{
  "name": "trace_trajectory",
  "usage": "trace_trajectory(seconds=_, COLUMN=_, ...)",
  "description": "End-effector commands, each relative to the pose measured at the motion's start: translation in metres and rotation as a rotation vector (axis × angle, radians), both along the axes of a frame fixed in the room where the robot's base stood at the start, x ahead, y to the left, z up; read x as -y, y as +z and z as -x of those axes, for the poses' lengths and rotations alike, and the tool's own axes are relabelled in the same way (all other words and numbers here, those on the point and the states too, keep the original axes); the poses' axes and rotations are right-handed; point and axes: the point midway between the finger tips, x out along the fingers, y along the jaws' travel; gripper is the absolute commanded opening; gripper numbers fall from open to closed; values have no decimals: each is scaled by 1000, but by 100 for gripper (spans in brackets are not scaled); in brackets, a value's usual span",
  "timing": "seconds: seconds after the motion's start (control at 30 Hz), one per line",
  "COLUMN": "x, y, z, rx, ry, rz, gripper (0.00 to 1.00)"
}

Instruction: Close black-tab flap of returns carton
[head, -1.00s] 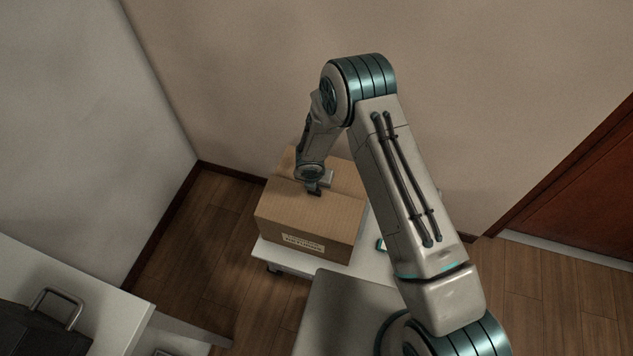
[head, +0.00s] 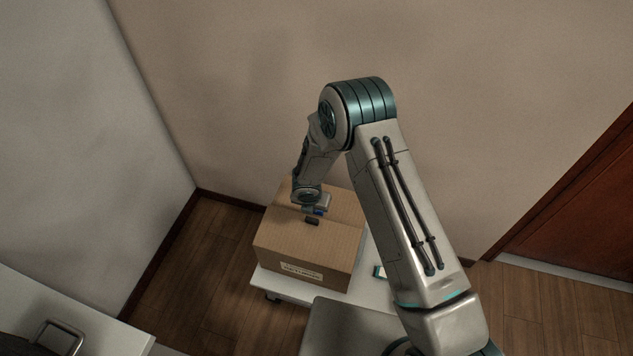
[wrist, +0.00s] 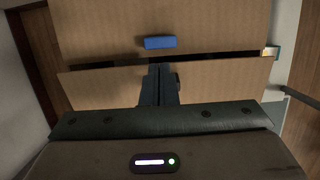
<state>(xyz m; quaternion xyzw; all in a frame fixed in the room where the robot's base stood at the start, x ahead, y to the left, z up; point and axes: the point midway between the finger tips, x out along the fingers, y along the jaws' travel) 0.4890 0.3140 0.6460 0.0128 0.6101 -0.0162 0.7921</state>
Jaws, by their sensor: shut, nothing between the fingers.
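The returns carton (head: 335,235) is a brown cardboard box with a white label on its front. In the head view its top looks nearly flat. A black tab (head: 312,222) shows on the top, just in front of a blue tab (head: 318,212). In the wrist view, the blue tab (wrist: 160,42) is on the upper flap (wrist: 100,30). A dark gap separates it from the lower flap (wrist: 100,87). My gripper (wrist: 158,70) is shut and empty, over the lower flap by the gap. A dark piece beside the fingers may be the black tab, partly hidden.
The carton stands on a white table (head: 270,282). A small green and white item (head: 379,272) lies to its right. A light counter (head: 60,310) is at lower left. Walls rise behind and to the left, and a brown door (head: 575,215) is at the right.

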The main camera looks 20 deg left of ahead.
Motion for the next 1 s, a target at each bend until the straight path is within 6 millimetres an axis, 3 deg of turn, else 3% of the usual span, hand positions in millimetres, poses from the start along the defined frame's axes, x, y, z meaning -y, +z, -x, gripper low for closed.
trace_trajectory(seconds=0.07, x=1, y=23, z=2, rx=0, ry=-1, rz=0, gripper=0)
trace_trajectory(seconds=0.4, x=3, y=72, z=-39, rx=2, ry=-7, rz=-3, gripper=0)
trace_trajectory(seconds=0.6, x=3, y=92, z=-53, rx=0, ry=-3, rz=-1, gripper=0)
trace_trajectory(seconds=0.77, x=9, y=90, z=-53, rx=-19, ry=-37, rz=-24, gripper=0)
trace_trajectory(seconds=1.0, x=38, y=60, z=-25, rx=-163, ry=-334, rz=-240, gripper=0)
